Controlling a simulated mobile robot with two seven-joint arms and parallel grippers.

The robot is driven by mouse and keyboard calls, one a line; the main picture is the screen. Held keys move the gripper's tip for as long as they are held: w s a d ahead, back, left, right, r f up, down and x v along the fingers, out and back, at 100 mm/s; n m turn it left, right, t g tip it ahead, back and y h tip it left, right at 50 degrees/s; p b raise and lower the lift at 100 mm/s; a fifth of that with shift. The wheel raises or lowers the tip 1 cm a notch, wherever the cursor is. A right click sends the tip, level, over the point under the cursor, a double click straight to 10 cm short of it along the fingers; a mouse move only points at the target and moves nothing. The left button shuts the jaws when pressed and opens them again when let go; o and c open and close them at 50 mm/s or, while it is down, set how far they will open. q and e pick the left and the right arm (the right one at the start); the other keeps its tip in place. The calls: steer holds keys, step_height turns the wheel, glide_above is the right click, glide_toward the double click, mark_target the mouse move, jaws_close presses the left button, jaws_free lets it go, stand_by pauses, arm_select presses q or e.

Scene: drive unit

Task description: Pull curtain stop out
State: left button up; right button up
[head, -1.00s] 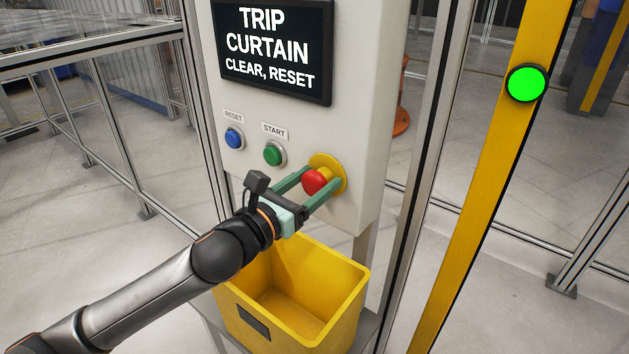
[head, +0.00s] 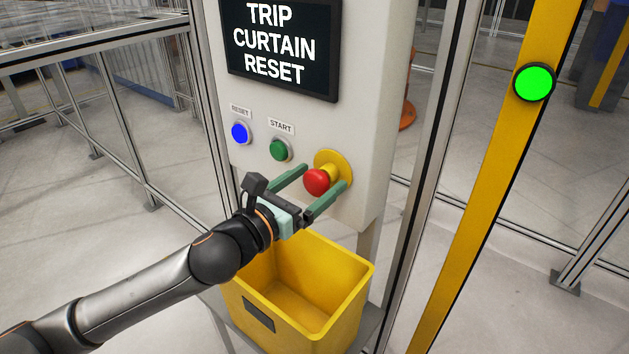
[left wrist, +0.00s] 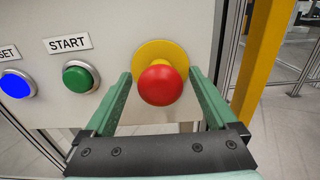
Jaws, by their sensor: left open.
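The curtain stop is a red mushroom button (head: 317,182) on a yellow collar (head: 333,165), on the lower right of the pale control panel (head: 300,120). A length of yellow stem shows behind the red head. My left gripper (head: 327,185) is open, its two green fingers on either side of the button. In the left wrist view the red button (left wrist: 160,85) sits between the fingertips, with a gap on each side. My right gripper is in neither view.
A lit blue RESET button (head: 240,132) and a green START button (head: 280,149) are left of the stop. The screen (head: 280,50) reads "TRIP CURTAIN RESET". A yellow bin (head: 345,300) stands below. A yellow post (head: 490,180) carries a green light (head: 534,83).

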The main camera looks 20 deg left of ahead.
arm_select(q)
steer(key=p+v, duration=0.3)
steer(key=v, duration=0.9)
steer(key=shift+s, duration=0.2)
steer(key=shift+a, duration=0.1)
stand_by(0.6)
